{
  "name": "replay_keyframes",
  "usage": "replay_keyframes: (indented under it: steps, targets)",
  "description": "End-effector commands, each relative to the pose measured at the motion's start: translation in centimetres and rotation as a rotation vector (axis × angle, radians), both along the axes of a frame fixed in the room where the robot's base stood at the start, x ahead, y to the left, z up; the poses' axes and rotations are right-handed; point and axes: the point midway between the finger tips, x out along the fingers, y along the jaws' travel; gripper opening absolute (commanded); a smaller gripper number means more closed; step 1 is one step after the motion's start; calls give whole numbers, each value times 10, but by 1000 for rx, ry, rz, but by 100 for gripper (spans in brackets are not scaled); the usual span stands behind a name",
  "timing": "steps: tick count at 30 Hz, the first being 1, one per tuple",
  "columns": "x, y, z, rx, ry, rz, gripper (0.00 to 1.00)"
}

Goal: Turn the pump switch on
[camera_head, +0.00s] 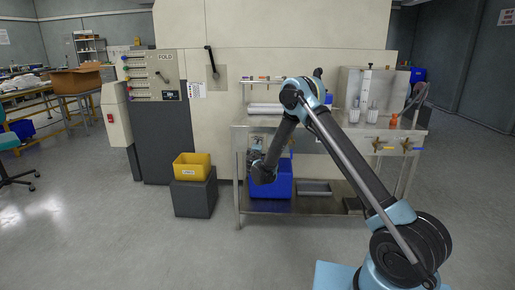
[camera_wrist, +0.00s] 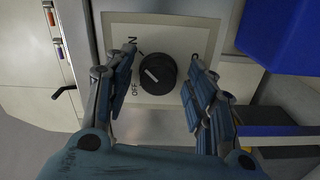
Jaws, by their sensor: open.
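The pump switch is a round black knob (camera_wrist: 157,74) with a white pointer mark, on a pale plate (camera_wrist: 180,30) in the wrist view. ON and OFF are printed sideways left of the knob; the mark is slanted, and I cannot tell which label it is set to. My gripper (camera_wrist: 162,62) is open, one blue-grey finger on each side of the knob, with visible gaps. I cannot tell how far the fingertips are from the plate. In the head view my gripper (camera_head: 256,150) is at the bench's left end, and the switch cannot be made out there.
A blue bin (camera_head: 281,187) stands on the lower shelf of the steel bench (camera_head: 240,205), beside my wrist. A yellow bin (camera_head: 192,165) sits on a grey block to the left. A grey cabinet (camera_head: 155,135) stands behind. The floor in front is clear.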

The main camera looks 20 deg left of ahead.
Motion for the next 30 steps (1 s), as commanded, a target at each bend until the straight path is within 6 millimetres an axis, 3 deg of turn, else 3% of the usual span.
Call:
replay_keyframes:
  steps: [8, 21, 30]
  targets:
    - [-20, -4, 0, 0, 0, 1, 50]
    - [-97, -23, -1, 0, 1, 1, 50]
    - [-116, -28, -1, 0, 1, -1, 50]
